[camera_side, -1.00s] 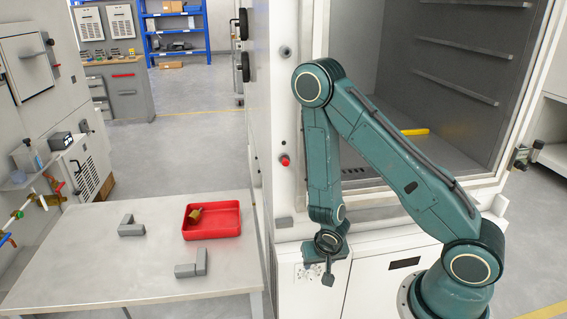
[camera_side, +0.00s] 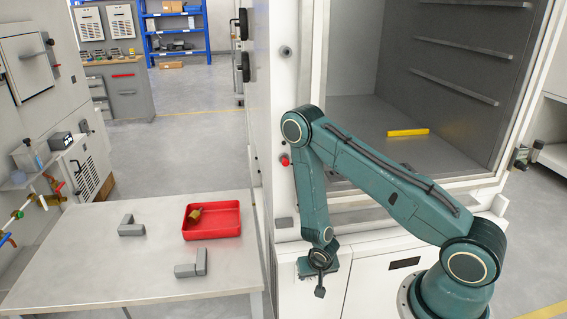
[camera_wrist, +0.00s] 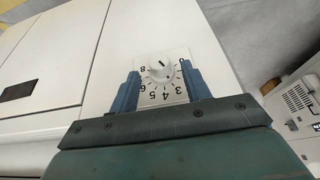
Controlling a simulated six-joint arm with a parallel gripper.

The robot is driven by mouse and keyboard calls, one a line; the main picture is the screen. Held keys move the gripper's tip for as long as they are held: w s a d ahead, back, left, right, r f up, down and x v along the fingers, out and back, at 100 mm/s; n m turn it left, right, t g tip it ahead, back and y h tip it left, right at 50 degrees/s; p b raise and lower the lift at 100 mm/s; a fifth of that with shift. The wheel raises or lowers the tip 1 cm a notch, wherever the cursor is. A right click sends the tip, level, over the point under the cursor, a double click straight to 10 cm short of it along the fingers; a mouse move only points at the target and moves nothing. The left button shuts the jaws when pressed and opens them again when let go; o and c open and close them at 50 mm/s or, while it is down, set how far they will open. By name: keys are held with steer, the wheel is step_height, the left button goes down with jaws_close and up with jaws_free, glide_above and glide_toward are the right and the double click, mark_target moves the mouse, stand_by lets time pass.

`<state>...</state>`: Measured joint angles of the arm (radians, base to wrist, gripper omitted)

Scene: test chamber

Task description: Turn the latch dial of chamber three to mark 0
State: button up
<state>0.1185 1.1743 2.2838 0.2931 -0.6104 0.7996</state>
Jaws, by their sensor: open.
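The latch dial (camera_wrist: 160,69) is a white round knob on a white square plate with black numerals, which read upside down in the wrist view. My gripper (camera_wrist: 160,68) is open, with one blue finger at each side of the plate. The knob shows between the fingertips; I cannot tell whether they touch anything. In the side view, my gripper (camera_side: 319,274) is at the cabinet's lower front and hides the dial.
The open chamber (camera_side: 360,140) stands above, with a yellow bar (camera_side: 408,132) inside. To the left, a table (camera_side: 130,275) holds a red tray (camera_side: 212,232) with a small brass-coloured piece in it, and grey blocks (camera_side: 131,229). A red button (camera_side: 285,160) is on the cabinet front.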

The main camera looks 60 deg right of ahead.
steer(key=shift+x, duration=1.15)
steer(key=shift+c, duration=0.5)
steer(key=shift+w, duration=0.1)
steer(key=c, duration=0.9)
